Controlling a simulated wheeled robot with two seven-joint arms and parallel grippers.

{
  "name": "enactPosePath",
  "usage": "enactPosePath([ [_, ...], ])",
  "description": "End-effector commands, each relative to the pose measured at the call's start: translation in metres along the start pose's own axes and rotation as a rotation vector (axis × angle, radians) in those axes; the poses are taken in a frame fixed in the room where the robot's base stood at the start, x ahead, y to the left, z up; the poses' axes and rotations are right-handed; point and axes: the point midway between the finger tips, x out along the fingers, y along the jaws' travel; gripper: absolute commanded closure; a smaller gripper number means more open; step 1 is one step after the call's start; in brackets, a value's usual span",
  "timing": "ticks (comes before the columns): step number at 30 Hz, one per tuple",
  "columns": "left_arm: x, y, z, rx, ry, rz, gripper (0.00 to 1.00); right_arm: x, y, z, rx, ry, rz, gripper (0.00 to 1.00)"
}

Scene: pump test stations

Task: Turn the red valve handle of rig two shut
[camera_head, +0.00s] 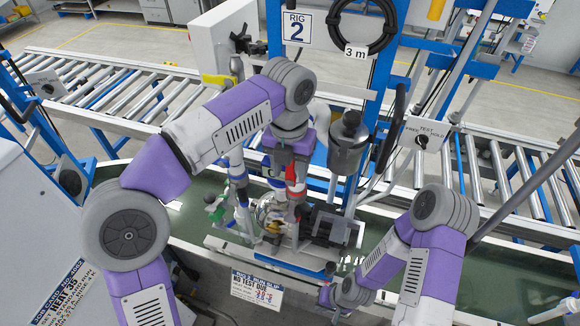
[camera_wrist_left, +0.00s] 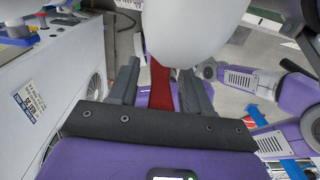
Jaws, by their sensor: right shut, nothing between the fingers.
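The red valve handle (camera_head: 297,184) of rig two is in the head view, below my left wrist and partly hidden by it. In the left wrist view the red handle (camera_wrist_left: 160,84) stands between the two fingers of my left gripper (camera_wrist_left: 160,88). The fingers are apart, with a narrow gap seen on each side of the handle. A large white rounded part covers the handle's far end. My right gripper (camera_head: 343,296) is low in the head view, right of the slip label, shut and empty. The valve body is mostly hidden.
The rig two sign (camera_head: 297,27) hangs on the blue frame. A grey canister (camera_head: 347,143) and a black motor (camera_head: 333,226) stand close right of the handle. A green handle (camera_head: 216,209) is at the left. A switch box (camera_head: 425,134) is at the right, with a roller conveyor (camera_head: 90,82) behind.

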Motion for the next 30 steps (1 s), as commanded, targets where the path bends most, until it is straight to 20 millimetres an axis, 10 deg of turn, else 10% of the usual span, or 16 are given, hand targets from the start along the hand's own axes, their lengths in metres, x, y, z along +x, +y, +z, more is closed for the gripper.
enactPosePath([
  [9, 0.000, 0.000, 0.000, 0.000, 0.000, 0.000, 1.00, 0.000, 0.000, 0.000, 0.000, 0.000, 0.000, 1.00],
  [30, -0.002, -0.010, 0.000, 0.007, 0.002, 0.172, 1.00, -0.024, -0.009, 0.001, 0.000, 0.000, 0.000, 1.00],
])
